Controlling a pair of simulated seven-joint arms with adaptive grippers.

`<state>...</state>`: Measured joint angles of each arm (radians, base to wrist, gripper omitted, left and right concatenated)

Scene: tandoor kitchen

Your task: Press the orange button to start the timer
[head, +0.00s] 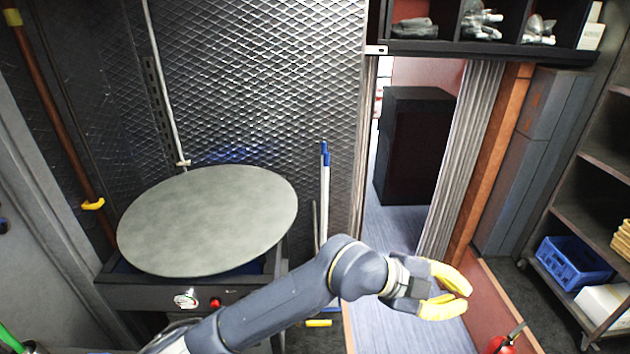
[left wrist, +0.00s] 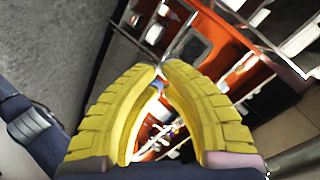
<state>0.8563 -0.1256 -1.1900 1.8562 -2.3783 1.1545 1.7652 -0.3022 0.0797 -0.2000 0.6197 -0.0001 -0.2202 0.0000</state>
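My left gripper (head: 468,296) reaches in from the lower left and hangs in front of the doorway, at the lower middle right of the head view. Its two yellow fingers curve together, and in the left wrist view their tips (left wrist: 160,68) meet with nothing held between them. I cannot make out an orange button or a timer in either view. A small red knob or button (head: 215,303) sits on the front of the dark unit under the round grey disc, well left of the gripper. My right gripper is not in view.
The large round grey disc (head: 208,220) rests on the dark unit at left. A blue-topped pole (head: 325,185) stands near the doorway. A red extinguisher (head: 503,345) is at the bottom right. Shelving with a blue crate (head: 574,264) stands at right. The doorway floor (head: 400,235) is clear.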

